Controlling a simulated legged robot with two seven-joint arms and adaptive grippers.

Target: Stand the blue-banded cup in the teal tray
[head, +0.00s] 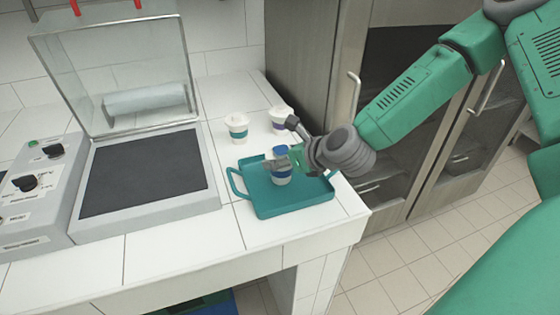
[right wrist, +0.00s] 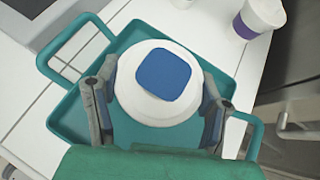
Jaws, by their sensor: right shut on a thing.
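The blue-banded cup (head: 282,178) has a white lid with a blue patch on top. It is upright inside the outline of the teal tray (head: 295,207); whether its base touches the tray floor I cannot tell. My right gripper (head: 282,163) is shut on the cup. In the right wrist view, the fingers of the right gripper (right wrist: 155,108) lie on both sides of the cup (right wrist: 150,104), hiding parts of its sides. The tray's rim and two handles (right wrist: 60,62) show around it. My left gripper is not in view.
A teal-banded cup (head: 237,130) and a purple-banded cup (head: 278,118) stand on the white tiled counter (head: 180,245) behind the tray. A grey machine (head: 145,175) with a raised clear lid is on the left. The counter's right edge is close to the tray.

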